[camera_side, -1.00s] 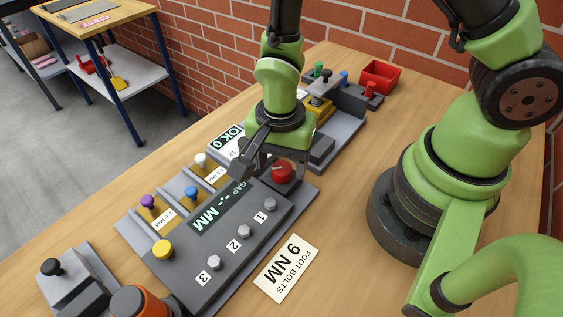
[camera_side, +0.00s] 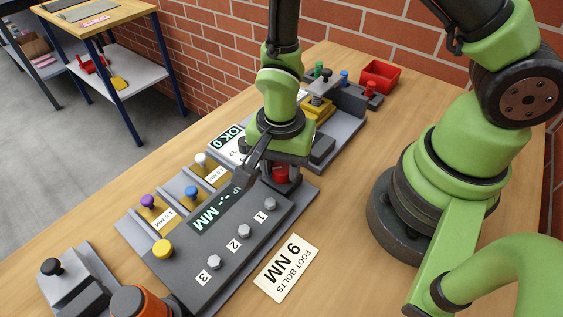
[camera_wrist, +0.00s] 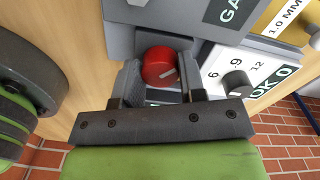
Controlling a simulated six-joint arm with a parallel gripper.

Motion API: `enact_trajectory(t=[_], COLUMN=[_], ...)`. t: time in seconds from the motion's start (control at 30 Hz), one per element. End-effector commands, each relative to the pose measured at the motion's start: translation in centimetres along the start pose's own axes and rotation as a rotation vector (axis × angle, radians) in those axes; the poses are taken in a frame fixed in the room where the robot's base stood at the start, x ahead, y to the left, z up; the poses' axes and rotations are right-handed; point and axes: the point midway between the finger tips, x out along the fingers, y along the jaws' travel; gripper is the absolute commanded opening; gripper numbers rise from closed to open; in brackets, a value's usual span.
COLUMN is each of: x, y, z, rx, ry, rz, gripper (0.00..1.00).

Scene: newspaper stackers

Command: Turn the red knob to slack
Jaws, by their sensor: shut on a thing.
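The red knob (camera_wrist: 161,66) sits on the far right end of the dark grey panel (camera_side: 226,250), with a white pointer line on its face. In the side view the knob (camera_side: 281,173) is partly hidden behind my gripper's fingers. My gripper (camera_wrist: 160,82) has one finger on each side of the knob and is shut on it. In the side view my gripper (camera_side: 275,172) points down over the knob. Any scale marks around the knob are hidden by the gripper.
A "9 NM" card (camera_side: 287,268) lies in front. Behind my gripper stands a grey fixture (camera_side: 345,125) and a red bin (camera_side: 380,75). Bare wood lies to the right.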

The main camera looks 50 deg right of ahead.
Motion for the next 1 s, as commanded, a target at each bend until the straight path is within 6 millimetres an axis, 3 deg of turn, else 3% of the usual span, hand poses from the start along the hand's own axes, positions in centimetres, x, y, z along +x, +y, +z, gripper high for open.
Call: enact_trajectory(t=[0.27,1.0], x=[-0.03,-0.04], y=[0.01,0.08], z=[-0.05,-0.14], rx=[-0.148,-0.84], ry=[0.003,0.013], rz=[0.0,0.0], gripper=[0.14,0.14])
